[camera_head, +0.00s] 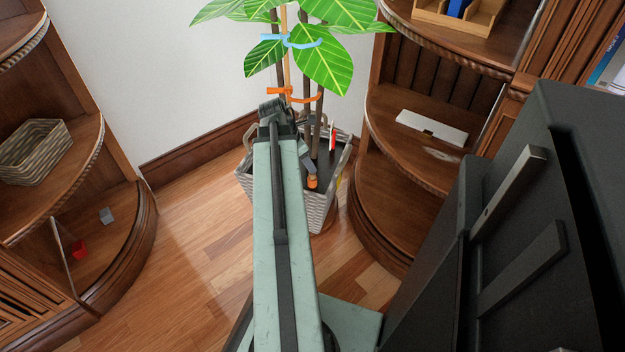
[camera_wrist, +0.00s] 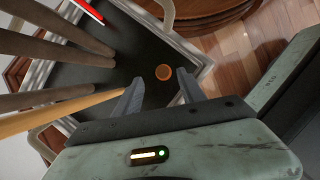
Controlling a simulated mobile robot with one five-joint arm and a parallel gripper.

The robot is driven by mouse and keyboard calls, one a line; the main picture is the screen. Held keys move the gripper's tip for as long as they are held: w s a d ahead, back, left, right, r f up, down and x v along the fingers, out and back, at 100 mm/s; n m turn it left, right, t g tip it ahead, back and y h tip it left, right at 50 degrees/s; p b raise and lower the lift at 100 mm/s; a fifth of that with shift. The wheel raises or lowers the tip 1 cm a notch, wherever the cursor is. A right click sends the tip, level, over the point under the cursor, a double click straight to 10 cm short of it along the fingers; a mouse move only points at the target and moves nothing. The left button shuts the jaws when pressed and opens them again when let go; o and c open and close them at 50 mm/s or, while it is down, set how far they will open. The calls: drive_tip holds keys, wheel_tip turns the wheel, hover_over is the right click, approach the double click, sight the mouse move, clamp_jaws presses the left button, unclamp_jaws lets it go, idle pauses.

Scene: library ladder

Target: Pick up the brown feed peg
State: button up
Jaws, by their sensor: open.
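The brown feed peg (camera_wrist: 164,72) shows in the wrist view as a small round orange-brown top over the dark soil of the planter. In the head view an orange-brown peg (camera_head: 313,182) stands in the woven planter (camera_head: 249,176), near its front right. My gripper (camera_wrist: 160,78) is open and empty, its two fingers pointing into the planter. In the wrist view the peg's top lies between the fingertips, closer to the right one. I cannot tell how far below the tips it is. In the head view my arm hides part of the planter and most of my gripper.
Several plant stems (camera_wrist: 65,50) and a yellow stake (camera_wrist: 60,109) stand left of my fingers in the wrist view. A red and white marker (camera_head: 333,138) stands in the soil. Blue (camera_head: 303,42) and orange (camera_head: 290,93) clips hold the stems. Curved wooden shelves (camera_head: 395,205) stand close on the right.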

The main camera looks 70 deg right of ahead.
sight(312, 178)
drive_tip(key=b+x, duration=0.3)
drive_tip(key=a+b+x, duration=0.1)
drive_tip(key=x, duration=0.1)
drive_tip(key=shift+d+f+b, duration=0.1)
drive_tip(key=shift+f+b, duration=0.1)
drive_tip(key=shift+b, duration=0.1)
drive_tip(key=shift+d+f, duration=0.15)
drive_tip(key=shift+f, duration=0.05)
drive_tip(key=shift+r, duration=0.2)
clamp_jaws()
